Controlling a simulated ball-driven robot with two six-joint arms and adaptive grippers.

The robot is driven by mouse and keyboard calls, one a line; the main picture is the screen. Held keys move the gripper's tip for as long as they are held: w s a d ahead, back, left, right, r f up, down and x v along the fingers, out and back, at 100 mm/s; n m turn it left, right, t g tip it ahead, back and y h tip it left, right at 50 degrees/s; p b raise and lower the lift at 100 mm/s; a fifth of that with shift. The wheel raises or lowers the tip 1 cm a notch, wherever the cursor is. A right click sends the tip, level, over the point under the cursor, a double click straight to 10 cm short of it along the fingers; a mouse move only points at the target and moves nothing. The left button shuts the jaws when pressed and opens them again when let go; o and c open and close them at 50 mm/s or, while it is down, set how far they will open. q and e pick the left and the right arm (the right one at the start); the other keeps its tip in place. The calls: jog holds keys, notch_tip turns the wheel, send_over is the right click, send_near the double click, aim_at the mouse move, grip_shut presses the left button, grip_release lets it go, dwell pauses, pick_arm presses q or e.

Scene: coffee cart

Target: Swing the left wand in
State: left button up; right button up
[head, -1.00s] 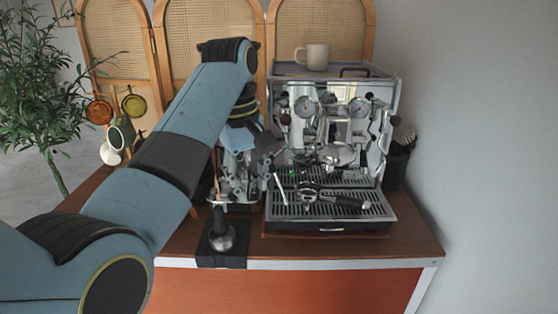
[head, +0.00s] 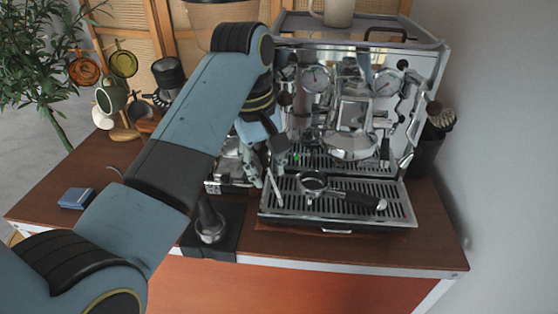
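The espresso machine (head: 345,110) stands on the wooden cart top, its front facing me. The left wand (head: 276,186) is a thin metal tube at the machine's left front, beside the left end of the drip tray (head: 340,215). Its upper part is hidden by my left gripper. My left gripper (head: 265,168) points down at the machine's left front, close to the wand. I cannot tell whether it touches the wand or how far its fingers are apart. My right gripper is not in view.
A portafilter (head: 345,194) lies on the drip tray. A tamper (head: 209,225) stands on a black mat in front. A cup (head: 338,12) sits on the machine. Mugs hang on a rack (head: 124,134) at left. A blue box (head: 76,198) lies on the cart's left.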

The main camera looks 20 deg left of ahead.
pick_arm(q)
jog(key=shift+s+f, duration=0.15)
jog(key=shift+f, duration=0.35)
jog(key=shift+w+d+f, duration=0.15)
jog(key=shift+w+f, duration=0.05)
jog(key=shift+f, duration=0.15)
jog(key=shift+s, duration=0.1)
jog(key=shift+c, duration=0.7)
jog(key=c, duration=0.4)
grip_shut()
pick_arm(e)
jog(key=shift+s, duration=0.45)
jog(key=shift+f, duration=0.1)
pick_arm(q)
jog(key=o, duration=0.5)
grip_release()
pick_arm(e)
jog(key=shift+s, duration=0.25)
